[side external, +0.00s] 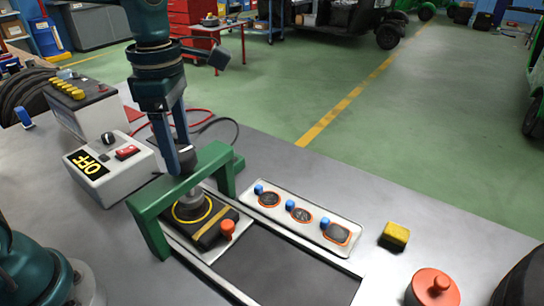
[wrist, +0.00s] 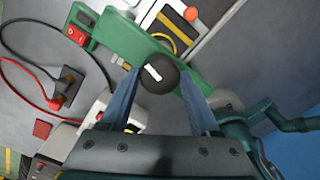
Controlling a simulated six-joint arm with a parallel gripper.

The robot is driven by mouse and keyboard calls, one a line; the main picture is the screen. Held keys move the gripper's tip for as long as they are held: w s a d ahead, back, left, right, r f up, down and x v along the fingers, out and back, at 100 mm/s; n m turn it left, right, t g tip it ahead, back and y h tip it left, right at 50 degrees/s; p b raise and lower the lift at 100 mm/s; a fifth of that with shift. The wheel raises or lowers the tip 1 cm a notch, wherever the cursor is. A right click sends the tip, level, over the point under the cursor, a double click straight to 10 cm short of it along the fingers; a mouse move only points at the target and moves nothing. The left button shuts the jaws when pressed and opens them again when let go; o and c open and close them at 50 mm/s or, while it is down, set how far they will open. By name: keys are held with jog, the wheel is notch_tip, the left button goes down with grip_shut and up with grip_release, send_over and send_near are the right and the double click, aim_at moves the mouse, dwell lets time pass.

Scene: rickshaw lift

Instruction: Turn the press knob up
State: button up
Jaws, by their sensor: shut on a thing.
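The press knob (wrist: 158,74) is dark and round with a white mark on top, in the middle of the wrist view. In the side view the knob (side external: 187,156) sits on top of the green press frame (side external: 150,207), partly hidden by a finger. My gripper (side external: 180,158) points down over the frame, shut on the knob. In the wrist view its blue fingers (wrist: 159,82) lie on either side of the knob. Below the crossbar is a round press part with a yellow ring (side external: 193,209), above a dark block; the crossbar hides some of it.
An orange-red peg (side external: 227,229) stands beside the press. A white box reading OFF (side external: 110,172) with a red switch is at left. A white tray (side external: 290,198) with blue pegs lies right, near a yellow block (side external: 396,234) and a red cylinder (side external: 433,291). Red and black cables lie behind.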

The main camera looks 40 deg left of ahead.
aim_at(179, 152)
jog(key=shift+n, duration=1.2)
jog(key=o, duration=1.4)
jog(key=shift+c, duration=0.2)
jog(key=shift+r, duration=0.15)
jog(key=shift+r, duration=2.45)
jog(key=shift+r, duration=0.1)
